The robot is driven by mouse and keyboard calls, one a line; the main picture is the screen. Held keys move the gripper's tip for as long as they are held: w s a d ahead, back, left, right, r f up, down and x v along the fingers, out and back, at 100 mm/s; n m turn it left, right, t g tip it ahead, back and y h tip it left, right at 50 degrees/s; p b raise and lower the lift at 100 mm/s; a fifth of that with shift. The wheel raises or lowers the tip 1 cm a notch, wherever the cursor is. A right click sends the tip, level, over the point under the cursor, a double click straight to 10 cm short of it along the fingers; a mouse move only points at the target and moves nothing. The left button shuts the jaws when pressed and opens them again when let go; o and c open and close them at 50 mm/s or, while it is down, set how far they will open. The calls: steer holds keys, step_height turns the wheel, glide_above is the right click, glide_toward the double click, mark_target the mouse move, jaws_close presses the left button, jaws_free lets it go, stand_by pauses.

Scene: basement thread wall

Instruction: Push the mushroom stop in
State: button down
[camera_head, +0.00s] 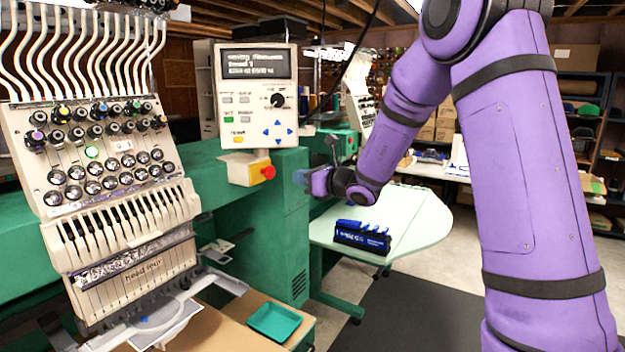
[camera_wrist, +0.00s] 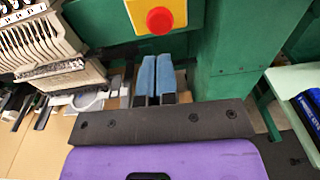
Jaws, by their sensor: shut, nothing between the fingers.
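The mushroom stop is a round red button (camera_head: 268,172) on a small yellow box on the front of the green machine, below the control panel. It also shows at the top of the wrist view (camera_wrist: 159,20), with the yellow plate around it. My gripper (camera_head: 300,177) is to the right of the button in the head view, with a visible gap between them. In the wrist view, the two blue fingers of my gripper (camera_wrist: 156,62) are side by side, shut and empty, just below the button in the picture. Nothing hides the button in either view.
The control panel (camera_head: 258,95) with screen and dial is above the button. The embroidery head (camera_head: 100,150) with several thread knobs is at left. A pale table (camera_head: 415,215) holds a blue-black caddy (camera_head: 362,238). A teal tray (camera_head: 273,322) lies at the bottom.

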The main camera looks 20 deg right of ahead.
mark_target(272, 172)
steer(key=x, duration=0.7)
steer(key=shift+w+a, duration=0.25)
steer(key=shift+w, duration=0.05)
